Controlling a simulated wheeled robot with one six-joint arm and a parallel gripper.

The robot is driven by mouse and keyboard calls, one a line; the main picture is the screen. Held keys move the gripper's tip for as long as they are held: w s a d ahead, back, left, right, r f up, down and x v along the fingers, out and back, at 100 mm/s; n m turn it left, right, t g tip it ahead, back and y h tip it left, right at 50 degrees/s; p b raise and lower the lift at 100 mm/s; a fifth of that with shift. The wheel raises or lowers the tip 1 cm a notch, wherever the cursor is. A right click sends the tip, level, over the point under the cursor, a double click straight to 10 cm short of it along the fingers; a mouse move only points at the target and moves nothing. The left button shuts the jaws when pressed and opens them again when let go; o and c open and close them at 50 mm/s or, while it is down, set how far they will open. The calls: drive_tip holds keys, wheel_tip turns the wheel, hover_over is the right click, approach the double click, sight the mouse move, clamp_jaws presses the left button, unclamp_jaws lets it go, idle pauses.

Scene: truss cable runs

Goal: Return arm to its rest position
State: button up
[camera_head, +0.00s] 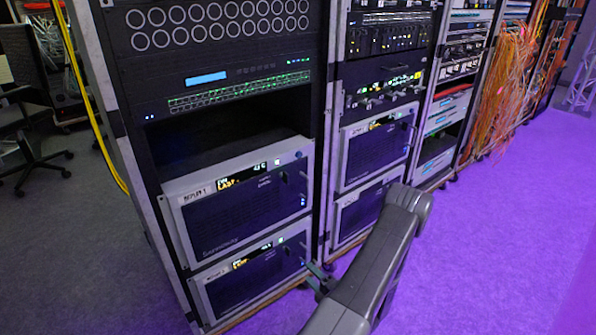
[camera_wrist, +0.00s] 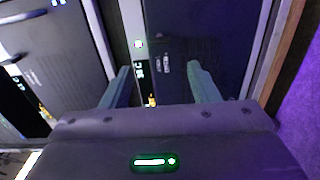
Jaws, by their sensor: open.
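My gripper (camera_wrist: 158,68) is open in the wrist view, with its two grey-green fingers apart and nothing between them. It faces the dark front panel of a rack unit (camera_wrist: 190,30), close to it; I cannot tell whether it touches. In the head view my grey arm reaches up from the bottom edge and bends at a joint in front of the second rack. A small part of my gripper (camera_head: 318,276) shows left of the arm, beside the lower right corner of the first rack. The rest is hidden behind the arm.
The first rack (camera_head: 323,130) holds two silver-framed units, the upper one (camera_head: 240,200) below an empty dark bay. More racks run back to the right, with orange cables (camera_head: 505,75). A yellow cable (camera_head: 92,110) and a chair (camera_head: 35,155) are at left. Purple-lit floor (camera_head: 500,240) is clear at right.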

sight(289, 254)
drive_tip(key=b+x, duration=0.2)
drive_tip(key=x, duration=0.9)
drive_tip(key=shift+w+a, duration=0.2)
drive_tip(key=p+v, duration=0.3)
drive_tip(key=v, duration=1.1)
drive_tip(key=w+a+n+b, duration=0.2)
drive_tip(key=w+a+n, duration=0.6)
drive_tip(key=n, duration=1)
drive_tip(key=shift+w, duration=1.65)
drive_tip(key=shift+a, duration=0.1)
drive_tip(key=shift+a, duration=0.1)
